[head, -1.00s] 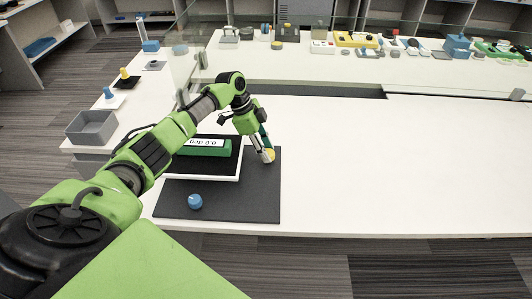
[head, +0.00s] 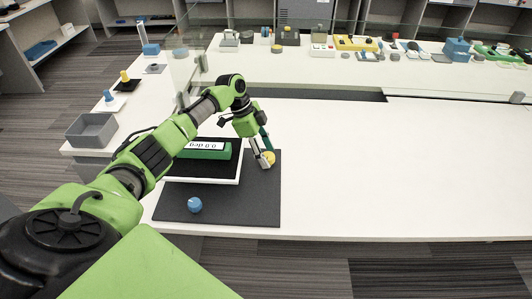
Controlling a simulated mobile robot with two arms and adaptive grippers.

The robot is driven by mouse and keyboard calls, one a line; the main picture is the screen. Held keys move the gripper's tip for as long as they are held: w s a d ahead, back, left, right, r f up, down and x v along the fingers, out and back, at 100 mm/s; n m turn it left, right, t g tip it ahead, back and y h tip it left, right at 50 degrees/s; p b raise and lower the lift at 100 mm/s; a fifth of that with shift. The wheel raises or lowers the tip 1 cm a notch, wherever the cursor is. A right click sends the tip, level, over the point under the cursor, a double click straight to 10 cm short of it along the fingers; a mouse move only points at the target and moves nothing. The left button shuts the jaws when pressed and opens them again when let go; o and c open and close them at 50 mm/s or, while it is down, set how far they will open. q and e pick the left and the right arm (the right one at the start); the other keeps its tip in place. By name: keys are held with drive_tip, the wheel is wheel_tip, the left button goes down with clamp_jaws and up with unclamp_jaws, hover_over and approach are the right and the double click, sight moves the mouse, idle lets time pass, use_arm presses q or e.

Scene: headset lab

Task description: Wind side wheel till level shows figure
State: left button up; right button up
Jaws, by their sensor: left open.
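The green level (head: 221,153) lies on a white-edged platform with a black top (head: 200,172). Its display (head: 204,146) reads 0.0 deg and is partly hidden by my left arm. A yellow wheel (head: 269,157) sits beside the platform's right side. A blue knob (head: 195,205) stands on the dark mat (head: 245,208) in front of the platform. My left gripper (head: 264,162) is open, pointing down, with its fingertips at the yellow wheel. I cannot tell whether they touch it. My right gripper is not in view.
A grey open bin (head: 91,130) stands on the left part of the table. A clear panel rises behind my arm. The white table (head: 400,170) is bare to the right of the mat. Various devices line the far counter.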

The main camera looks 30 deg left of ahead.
use_arm(q)
drive_tip(key=v, duration=1.2)
